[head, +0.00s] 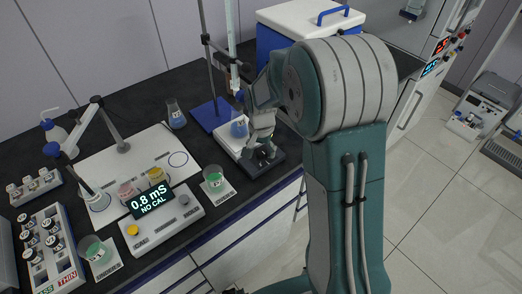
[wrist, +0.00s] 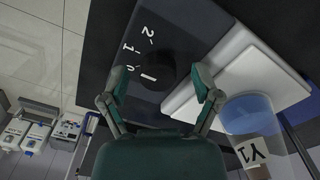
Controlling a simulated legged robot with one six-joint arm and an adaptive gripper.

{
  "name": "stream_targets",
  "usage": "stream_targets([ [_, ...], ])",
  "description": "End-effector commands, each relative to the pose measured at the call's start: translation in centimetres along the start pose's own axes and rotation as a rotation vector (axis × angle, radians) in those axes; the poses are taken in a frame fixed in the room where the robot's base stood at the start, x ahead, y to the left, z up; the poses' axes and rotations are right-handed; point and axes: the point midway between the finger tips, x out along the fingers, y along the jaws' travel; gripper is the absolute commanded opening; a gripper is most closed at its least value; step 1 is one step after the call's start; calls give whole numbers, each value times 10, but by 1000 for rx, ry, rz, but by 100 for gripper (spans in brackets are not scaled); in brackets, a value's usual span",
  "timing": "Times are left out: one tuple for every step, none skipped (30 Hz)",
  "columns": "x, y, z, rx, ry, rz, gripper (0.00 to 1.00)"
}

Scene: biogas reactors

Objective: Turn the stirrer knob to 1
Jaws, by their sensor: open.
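The stirrer (head: 272,163) is a dark unit with a white top plate (head: 229,143), on the bench's front edge. In the wrist view, its dark face carries a round black knob (wrist: 160,77) with a short white pointer line. White marks 2, 1 and 0 sit up and left of the knob. The pointer lies nearest the 0 side; its exact setting is hard to tell. My gripper (wrist: 158,88) is open, with its fingertips on either side of the knob; contact cannot be told. It also shows over the stirrer in the head view (head: 263,155), where the knob is hidden.
A stand with a blue base (head: 207,113) is behind. A meter reading 0.8 mS (head: 150,202) and a green-liquid beaker (head: 214,180) stand left.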

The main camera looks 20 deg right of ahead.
Motion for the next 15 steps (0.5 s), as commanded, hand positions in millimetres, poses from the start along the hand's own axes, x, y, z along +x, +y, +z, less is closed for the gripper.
stream_targets([
  [-1, 0, 0, 0, 1, -1, 80],
  [-2, 0, 0, 0, 2, -1, 80],
  [-4, 0, -1, 0, 2, -1, 80],
  [-7, 0, -1, 0, 2, -1, 80],
  [-10, 0, -1, 0, 3, -2, 80],
  [-16, -1, -1, 0, 5, -3, 80],
  [-21, -1, -1, 0, 5, -3, 80],
  [-27, -1, -1, 0, 6, -4, 80],
  [-35, -1, -1, 0, 6, -3, 80],
  [-42, -1, -1, 0, 6, -4, 80],
  [-48, -1, -1, 0, 6, -3, 80],
  [-57, -2, -1, 0, 6, -3, 80],
  [-64, -1, -1, 0, 5, -3, 80],
  [-70, -2, -1, 0, 5, -3, 80],
  [-78, -2, -1, 0, 5, -2, 80],
])
